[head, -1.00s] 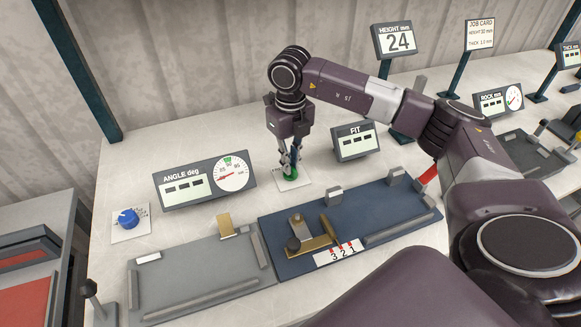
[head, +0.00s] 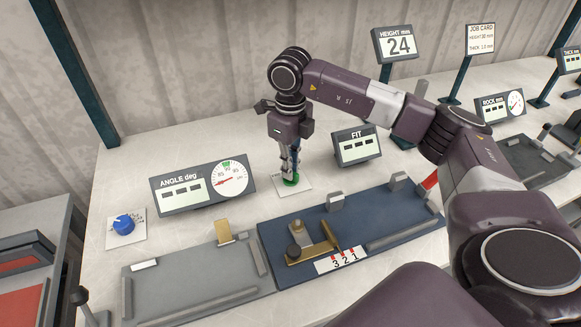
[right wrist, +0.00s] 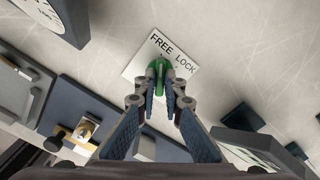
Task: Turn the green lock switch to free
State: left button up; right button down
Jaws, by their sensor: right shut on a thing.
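The green lock switch (head: 291,182) sits on a small white plate (head: 306,184) on the bench, between the angle display and the fit display. In the right wrist view the switch (right wrist: 159,68) stands under the words FREE, at left, and LOCK, at right, on the plate (right wrist: 183,80). I cannot tell for sure which word it points to. My right gripper (head: 290,172) points down from above, and its fingers are shut on the switch from both sides. The fingertips (right wrist: 161,88) hide part of the switch. My left gripper is not in view.
The angle display (head: 203,184) and a blue knob (head: 124,224) stand to the left. The fit display (head: 357,146) is close on the right. A blue fixture (head: 375,228) with brass parts and a grey fixture (head: 190,283) lie in front. Bare bench lies behind the switch.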

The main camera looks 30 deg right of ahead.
jog(key=shift+r, duration=0.1)
jog(key=c, duration=2)
grip_release()
jog(key=shift+c, duration=0.2)
notch_tip(320, 180, up, 12)
